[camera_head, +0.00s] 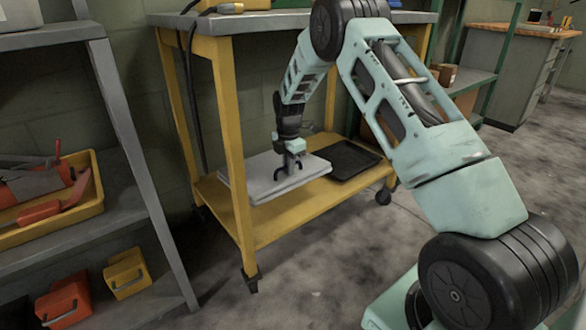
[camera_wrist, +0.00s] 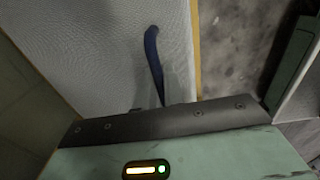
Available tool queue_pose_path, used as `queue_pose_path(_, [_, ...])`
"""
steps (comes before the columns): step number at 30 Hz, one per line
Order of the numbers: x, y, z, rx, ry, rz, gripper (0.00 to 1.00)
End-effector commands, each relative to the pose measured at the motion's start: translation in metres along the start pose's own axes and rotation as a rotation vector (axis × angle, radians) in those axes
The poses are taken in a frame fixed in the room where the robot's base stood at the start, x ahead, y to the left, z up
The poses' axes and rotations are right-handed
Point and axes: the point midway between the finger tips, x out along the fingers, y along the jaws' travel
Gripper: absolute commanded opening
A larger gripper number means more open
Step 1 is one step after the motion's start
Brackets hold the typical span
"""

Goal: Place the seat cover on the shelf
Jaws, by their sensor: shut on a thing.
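The seat cover appears as a light grey, flat slab (camera_head: 252,186) on the lower yellow shelf (camera_head: 290,214) of a cart. It looks level and touches or hovers just over the shelf; I cannot tell which. My gripper (camera_head: 287,172) points down over the slab and is shut on it. The slab's textured grey surface fills the upper left of the wrist view (camera_wrist: 85,55), with a dark blue curved strip (camera_wrist: 153,60) across it. I cannot tell whether that strip is a finger or part of the cover. The grip itself is mostly hidden.
A black tray (camera_head: 352,160) lies right of the slab on the same shelf. The cart's front yellow post (camera_head: 231,125) and grey top (camera_head: 270,22) frame the space. Grey shelving at left holds a yellow tray (camera_head: 98,207) of tools and bins (camera_head: 126,273). Bare floor lies in front.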

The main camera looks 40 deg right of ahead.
Motion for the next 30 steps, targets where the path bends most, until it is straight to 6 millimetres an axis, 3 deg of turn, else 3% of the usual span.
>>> queue_pose_path(14, [-0.003, -0.001, 0.004, 0.002, 0.000, 0.120, 0.00])
queue_pose_path(23, [0.045, -0.001, 0.003, 0.002, 0.000, 0.130, 0.00])
queue_pose_path(30, [0.069, -0.002, 0.003, 0.001, 0.000, 0.129, 0.00])
